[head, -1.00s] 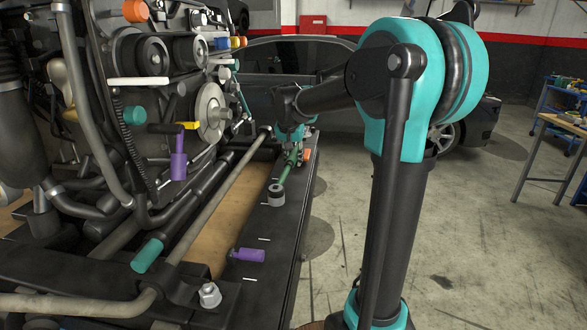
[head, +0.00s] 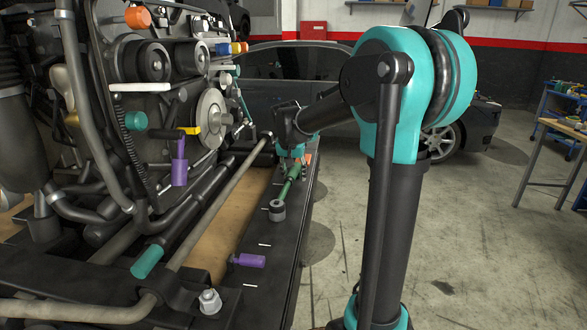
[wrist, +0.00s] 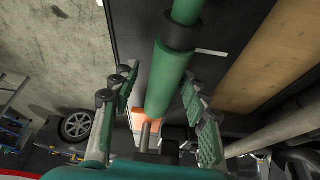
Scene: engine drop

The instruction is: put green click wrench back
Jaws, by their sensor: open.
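The green click wrench (head: 291,187) lies along the dark beam beside the engine, its round grey-black head (head: 277,210) towards the front. Its far end is hidden by my gripper (head: 291,153). In the wrist view, the green handle (wrist: 168,80) with a black collar runs between the two green-padded fingers of my gripper (wrist: 160,85). The fingers are spread, with a gap visible on each side of the handle. I cannot tell the exact height of the fingers above the beam.
An orange block (wrist: 146,120) is near the handle's end. A purple-handled tool (head: 250,260) lies nearer on the beam, and a teal handle (head: 147,260) is left of it. The engine (head: 160,90) crowds the left side. Open floor (head: 460,230) lies to the right.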

